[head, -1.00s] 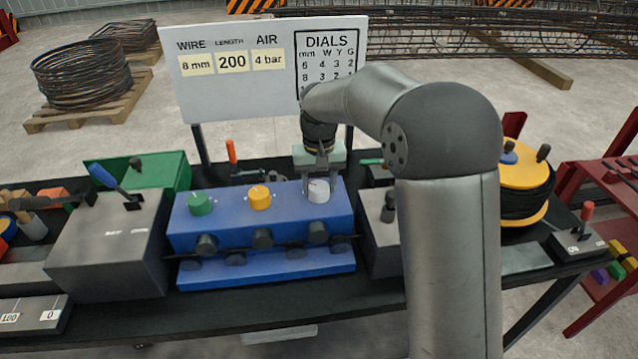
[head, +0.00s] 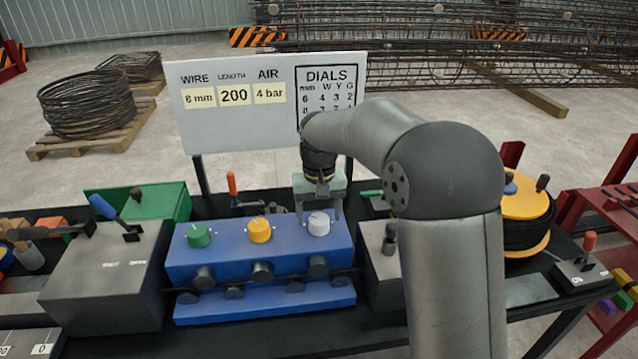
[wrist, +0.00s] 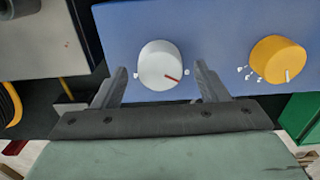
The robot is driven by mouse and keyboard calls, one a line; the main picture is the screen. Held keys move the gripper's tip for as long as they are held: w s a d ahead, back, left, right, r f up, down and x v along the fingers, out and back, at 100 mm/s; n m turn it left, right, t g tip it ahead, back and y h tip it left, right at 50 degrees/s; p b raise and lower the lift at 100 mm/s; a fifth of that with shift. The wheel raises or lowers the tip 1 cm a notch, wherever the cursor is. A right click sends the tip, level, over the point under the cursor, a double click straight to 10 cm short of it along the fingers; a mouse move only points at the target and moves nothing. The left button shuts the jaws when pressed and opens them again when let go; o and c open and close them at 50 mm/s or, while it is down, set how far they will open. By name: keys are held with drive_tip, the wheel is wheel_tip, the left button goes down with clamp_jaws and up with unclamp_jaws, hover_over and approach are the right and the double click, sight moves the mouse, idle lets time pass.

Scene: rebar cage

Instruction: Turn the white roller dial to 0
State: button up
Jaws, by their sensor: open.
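The white roller dial (head: 319,224) is the rightmost of three knobs on top of the blue roller box (head: 262,258). In the wrist view the white dial (wrist: 161,65) has a red pointer line aimed to the lower right, and small pale marks lie beside it. My gripper (head: 320,208) is above and behind the dial, pointing down. In the wrist view its two fingers (wrist: 160,80) are open, one on each side of the dial, with gaps between them and the knob. I cannot read a number at the pointer.
A yellow dial (head: 259,230) and a green dial (head: 199,235) sit left of the white one. A grey lever box (head: 105,275) stands left, another grey box (head: 384,262) close on the right. Behind stands a sign board (head: 235,125) with a dial table, partly hidden by my arm.

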sight(319, 218)
wheel_tip(319, 218, up, 16)
drive_tip(key=shift+r, duration=0.2)
idle(0.4)
drive_tip(key=s+d+f, duration=0.5)
drive_tip(key=s+f, duration=0.1)
drive_tip(key=s, duration=0.4)
drive_tip(key=s+d+f+m, duration=0.1)
drive_tip(key=s+d+f, duration=0.4)
drive_tip(key=s, duration=0.5)
drive_tip(key=s+d+f+m, duration=0.1)
drive_tip(key=s+d+f, duration=0.5)
drive_tip(key=s, duration=0.4)
drive_tip(key=shift+s+f+t, duration=0.25)
drive_tip(key=shift+f+t, duration=0.05)
